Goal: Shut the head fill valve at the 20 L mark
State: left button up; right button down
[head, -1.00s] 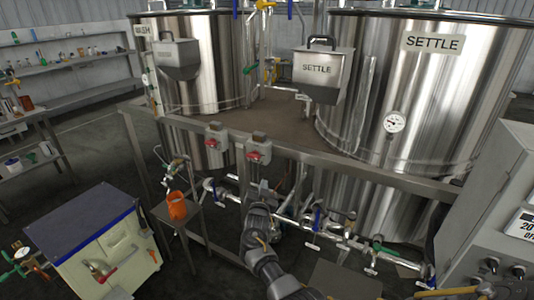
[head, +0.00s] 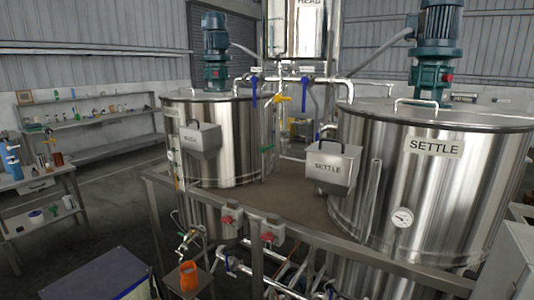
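The head tank (head: 299,28), a steel vessel labelled HEAD, shows at the top centre, its top cut off by the frame. Pipework (head: 330,80) runs below it. A left blue lever (head: 253,92) and a right blue lever (head: 307,97) hang down from this pipework. A yellow-handled valve (head: 284,98) sits between them. A green handle (head: 267,149) is lower on the pipe. I cannot tell which is the head fill valve. No level or 20 L mark can be read. Neither of my grippers is in view.
The WASH tank (head: 225,110) and SETTLE tank (head: 460,190) stand behind a steel frame rail (head: 340,248), with stirrer motors above. An orange beaker (head: 188,275) stands low in front. A bench (head: 40,185) and shelves are at left; open floor lies between.

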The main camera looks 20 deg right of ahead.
aim_at(262, 149)
jog(key=u, duration=0.15)
jog(key=i, duration=1.2)
jog(key=z, duration=0.2)
